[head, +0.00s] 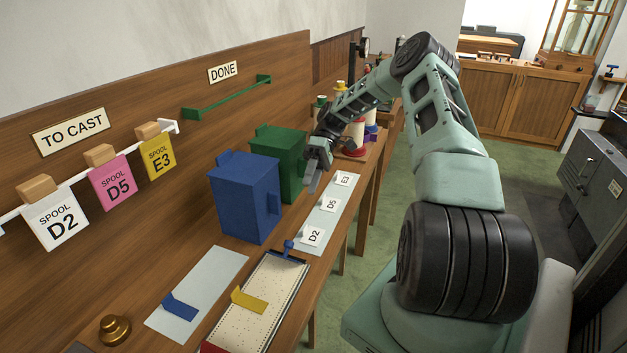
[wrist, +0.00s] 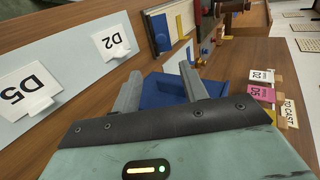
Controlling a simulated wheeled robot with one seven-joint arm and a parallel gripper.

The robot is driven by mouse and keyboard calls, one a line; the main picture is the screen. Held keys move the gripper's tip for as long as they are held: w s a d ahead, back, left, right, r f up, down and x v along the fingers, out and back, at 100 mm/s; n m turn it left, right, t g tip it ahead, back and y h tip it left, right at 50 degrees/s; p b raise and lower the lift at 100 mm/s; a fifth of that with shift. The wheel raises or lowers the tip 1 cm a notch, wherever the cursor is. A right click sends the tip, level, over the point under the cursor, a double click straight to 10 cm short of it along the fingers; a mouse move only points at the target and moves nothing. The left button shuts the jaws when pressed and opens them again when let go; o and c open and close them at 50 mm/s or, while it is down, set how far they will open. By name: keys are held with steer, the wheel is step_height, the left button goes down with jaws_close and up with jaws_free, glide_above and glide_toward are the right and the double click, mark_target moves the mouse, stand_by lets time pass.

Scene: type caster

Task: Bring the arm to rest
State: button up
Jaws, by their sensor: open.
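My arm reaches out over the bench in the head view, bent at the elbow. My gripper (head: 314,178) hangs above the bench, to the right of the green box (head: 281,150) and just behind the blue box (head: 246,199). In the wrist view my gripper (wrist: 161,92) has its two grey fingers apart, with nothing held between them. The blue box also shows beyond the fingers in the wrist view (wrist: 168,94). The strip with cards (head: 323,217) labelled E3, D5 and D2 lies beside it.
A ruled tray (head: 266,310) with a yellow piece and a pale mat (head: 207,278) with a blue piece lie in front. Spool tags D2 (head: 55,220), D5 (head: 112,183) and E3 (head: 158,157) hang on the TO CAST rail. The DONE rail (head: 227,99) is bare. Green floor right is open.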

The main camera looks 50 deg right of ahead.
steer(key=shift+v, duration=1.05)
steer(key=shift+s, duration=0.1)
